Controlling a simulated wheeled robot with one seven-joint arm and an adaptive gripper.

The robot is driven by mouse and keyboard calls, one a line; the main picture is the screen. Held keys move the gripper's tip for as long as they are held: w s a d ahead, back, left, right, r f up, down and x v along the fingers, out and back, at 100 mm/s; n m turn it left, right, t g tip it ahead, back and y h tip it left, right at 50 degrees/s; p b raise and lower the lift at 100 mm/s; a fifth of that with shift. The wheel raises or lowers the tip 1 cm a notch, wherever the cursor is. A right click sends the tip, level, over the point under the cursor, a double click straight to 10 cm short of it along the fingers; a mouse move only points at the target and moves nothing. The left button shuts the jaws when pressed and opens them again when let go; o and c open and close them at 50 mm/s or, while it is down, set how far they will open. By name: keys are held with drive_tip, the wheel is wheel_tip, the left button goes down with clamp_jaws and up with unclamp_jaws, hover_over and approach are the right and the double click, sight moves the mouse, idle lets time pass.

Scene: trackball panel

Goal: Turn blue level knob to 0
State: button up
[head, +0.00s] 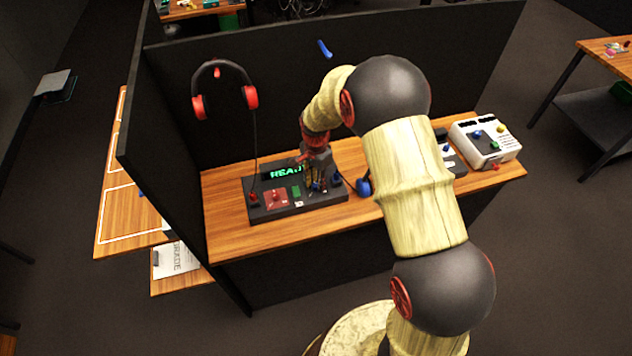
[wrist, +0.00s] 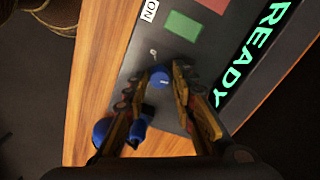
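A black trackball panel (head: 262,214) with a lit "READY" display (head: 287,173) sits on the wooden desk. In the wrist view a round blue knob (wrist: 160,79) on the panel shows between the two fingers of my gripper (wrist: 157,73), next to a small white mark. The fingers are apart, with a gap visible beside the knob; I see no clear contact. In the head view my gripper (head: 316,184) points down over the panel's right half and hides part of it. The knob's level reading cannot be made out.
A red button plate (head: 276,197) and a green button (head: 296,191) lie left of my gripper. More blue parts (wrist: 104,130) show beside the fingers. A headset (head: 198,107) hangs on the dark partition. A white device (head: 482,150) stands at the desk's right.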

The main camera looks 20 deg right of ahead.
clamp_jaws()
drive_tip(key=shift+n, duration=0.4)
drive_tip(key=n+p, duration=0.1)
drive_tip(key=n, duration=0.3)
drive_tip(key=shift+r+n+p, duration=0.1)
drive_tip(key=shift+n+p, duration=0.25)
drive_tip(key=shift+n, duration=0.05)
drive_tip(key=n+p, duration=0.1)
drive_tip(key=n, duration=0.4)
drive_tip(key=shift+n, duration=0.3)
drive_tip(key=n+p, duration=0.1)
drive_tip(key=n, duration=0.5)
drive_tip(key=shift+w+a, duration=0.1)
drive_tip(key=n, duration=0.6)
drive_tip(key=shift+p, duration=0.3)
drive_tip(key=shift+n, duration=0.4)
